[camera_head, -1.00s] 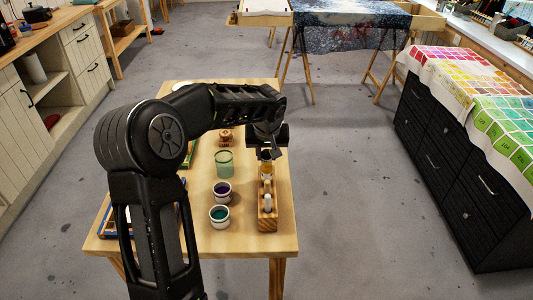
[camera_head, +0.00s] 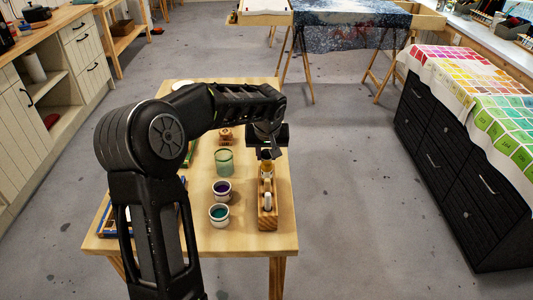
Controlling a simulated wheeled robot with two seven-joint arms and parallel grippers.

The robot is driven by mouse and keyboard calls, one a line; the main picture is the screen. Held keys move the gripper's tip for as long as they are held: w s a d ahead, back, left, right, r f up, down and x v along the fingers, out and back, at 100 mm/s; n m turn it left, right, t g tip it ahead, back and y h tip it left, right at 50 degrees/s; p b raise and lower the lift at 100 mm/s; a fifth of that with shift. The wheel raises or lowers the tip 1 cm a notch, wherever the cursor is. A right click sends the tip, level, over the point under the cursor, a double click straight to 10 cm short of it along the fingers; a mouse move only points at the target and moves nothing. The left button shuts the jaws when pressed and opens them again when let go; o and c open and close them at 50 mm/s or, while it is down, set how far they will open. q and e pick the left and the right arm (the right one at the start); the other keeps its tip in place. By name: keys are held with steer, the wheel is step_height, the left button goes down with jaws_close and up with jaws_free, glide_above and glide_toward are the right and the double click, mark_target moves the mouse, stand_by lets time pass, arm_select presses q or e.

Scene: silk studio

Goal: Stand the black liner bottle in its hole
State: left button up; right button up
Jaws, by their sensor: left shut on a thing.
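A narrow wooden rack (camera_head: 268,222) stands near the right edge of the small table. A white-topped bottle (camera_head: 268,202) stands in its near part. My left gripper (camera_head: 266,150) is over the rack's far end, pointing down, and shut on a small bottle with a dark top, which I take as the black liner bottle (camera_head: 266,155). An amber bottle part (camera_head: 266,170) shows just below it. The gripper and arm hide much of this end, so I cannot tell whether the held bottle is inside a hole. My right gripper is out of view.
The wooden table (camera_head: 246,241) also holds a green jar (camera_head: 224,162), a cup of purple paint (camera_head: 222,191) and a cup of teal paint (camera_head: 219,215), all left of the rack. A small wooden object (camera_head: 225,135) stands farther back. The table's front right is clear.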

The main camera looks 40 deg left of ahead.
arm_select(q)
steer(key=o, duration=1.1)
steer(key=b+v, duration=0.1)
steer(key=v, duration=0.6)
steer(key=shift+s+r, duration=0.15)
steer(key=shift+r, duration=0.2)
steer(key=shift+d, duration=0.1)
